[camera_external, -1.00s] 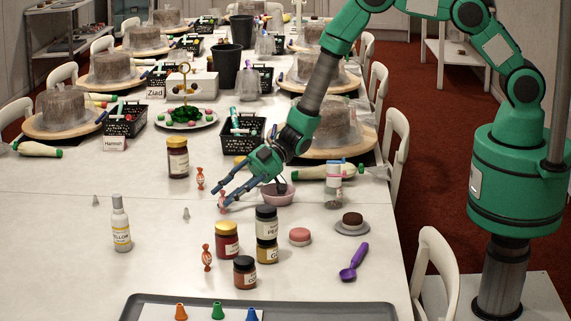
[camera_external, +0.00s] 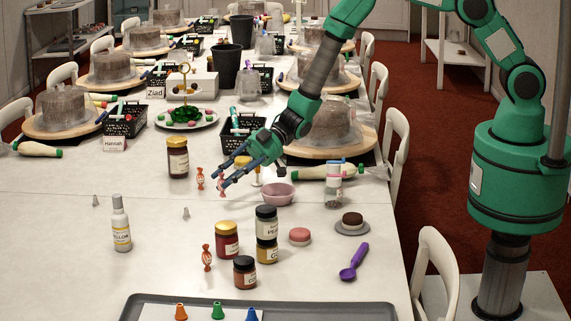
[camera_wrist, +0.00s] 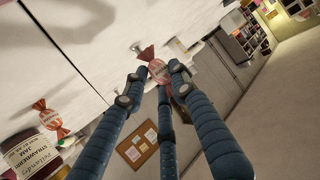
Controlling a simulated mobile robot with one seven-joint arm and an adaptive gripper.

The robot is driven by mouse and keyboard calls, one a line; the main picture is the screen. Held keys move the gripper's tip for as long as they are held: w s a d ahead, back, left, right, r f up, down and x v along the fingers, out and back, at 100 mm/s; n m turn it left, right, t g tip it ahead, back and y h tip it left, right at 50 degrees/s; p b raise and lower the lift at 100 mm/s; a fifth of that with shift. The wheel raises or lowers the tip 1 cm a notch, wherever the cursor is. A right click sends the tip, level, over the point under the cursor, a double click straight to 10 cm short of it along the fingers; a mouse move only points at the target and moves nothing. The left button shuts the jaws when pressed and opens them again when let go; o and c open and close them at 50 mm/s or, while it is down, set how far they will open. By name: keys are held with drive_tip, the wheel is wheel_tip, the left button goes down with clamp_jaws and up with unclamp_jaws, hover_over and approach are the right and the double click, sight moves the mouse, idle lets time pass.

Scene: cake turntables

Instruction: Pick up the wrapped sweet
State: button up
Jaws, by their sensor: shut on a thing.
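My gripper (camera_external: 228,177) is shut on a red-and-white wrapped sweet (camera_external: 222,187), which appears to be held above the table. In the wrist view the sweet (camera_wrist: 157,70) sits between my blue fingertips (camera_wrist: 158,78), with its twisted red end showing above them. A second wrapped sweet (camera_external: 200,178) stands just left of my fingers; it also shows in the wrist view (camera_wrist: 50,118). A third wrapped sweet (camera_external: 207,257) stands nearer the front, beside the jars.
A dark jam jar (camera_external: 178,158) stands left of my gripper. A pink bowl (camera_external: 278,195) is to its right. Several jars (camera_external: 227,240) cluster in front. A yellow-labelled bottle (camera_external: 121,225) stands at left; the table between has small nozzles.

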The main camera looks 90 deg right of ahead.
wheel_tip(320, 180, up, 5)
drive_tip(key=shift+f+p, duration=0.1)
drive_tip(key=shift+p, duration=0.25)
drive_tip(key=shift+d, duration=0.1)
idle(0.6)
drive_tip(key=w+d+m+t+h, duration=0.1)
drive_tip(key=w+d+m+h, duration=0.1)
drive_tip(key=d, duration=1)
drive_tip(key=w+d+m+t+h, duration=0.2)
drive_tip(key=w+d+m+h, duration=0.1)
drive_tip(key=d, duration=1)
drive_tip(key=shift+m+h+p, duration=0.35)
drive_tip(key=shift+m+h, duration=0.35)
drive_tip(key=shift+h, duration=0.4)
drive_tip(key=shift+w, duration=0.1)
drive_tip(key=shift+t, duration=0.3)
drive_tip(key=shift+f+b, duration=0.5)
drive_tip(key=shift+f, duration=2.55)
drive_tip(key=shift+f, duration=0.1)
